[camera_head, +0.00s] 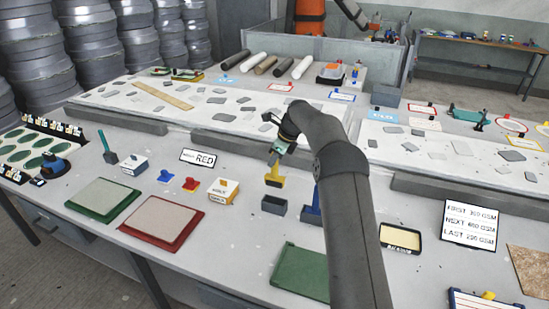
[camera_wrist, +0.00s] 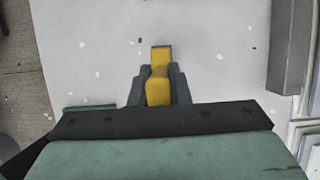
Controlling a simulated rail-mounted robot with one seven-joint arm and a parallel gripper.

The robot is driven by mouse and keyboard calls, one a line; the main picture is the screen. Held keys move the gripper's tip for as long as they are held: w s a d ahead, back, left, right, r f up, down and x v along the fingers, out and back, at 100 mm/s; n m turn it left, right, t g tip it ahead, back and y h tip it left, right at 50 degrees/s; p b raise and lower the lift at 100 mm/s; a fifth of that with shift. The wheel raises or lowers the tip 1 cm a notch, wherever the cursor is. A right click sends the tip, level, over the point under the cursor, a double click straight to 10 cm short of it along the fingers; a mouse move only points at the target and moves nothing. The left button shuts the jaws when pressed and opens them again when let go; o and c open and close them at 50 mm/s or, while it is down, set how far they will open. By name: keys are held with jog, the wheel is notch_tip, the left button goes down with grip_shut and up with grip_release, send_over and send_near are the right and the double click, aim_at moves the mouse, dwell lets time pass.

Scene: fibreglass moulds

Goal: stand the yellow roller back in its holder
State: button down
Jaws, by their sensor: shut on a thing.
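The yellow roller (camera_head: 273,176) hangs upright below my gripper (camera_head: 277,158) in the head view. In the wrist view it is the yellow piece (camera_wrist: 159,92) between the two dark fingers of my gripper (camera_wrist: 160,75), which is shut on it. A small dark grey open-topped box (camera_head: 274,205), which looks like the holder, stands on the table just below the roller. The roller's lower end appears a little above the box rim; the exact gap is hard to tell. The box does not show in the wrist view.
A blue tool (camera_head: 311,205) stands close to the right of the box, partly behind my arm. A green panel (camera_head: 301,271) lies in front. A raised grey slab edge (camera_head: 236,142) runs behind.

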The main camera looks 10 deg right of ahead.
aim_at(275, 184)
jog(key=shift+f+b, duration=2)
jog(key=shift+f, duration=3.6)
jog(key=shift+f, duration=0.35)
jog(key=c, duration=1.3)
grip_release()
jog(key=b+v, duration=0.2)
jog(key=v, duration=1.5)
jog(key=shift+r+b, duration=0.2)
jog(key=shift+b, duration=0.15)
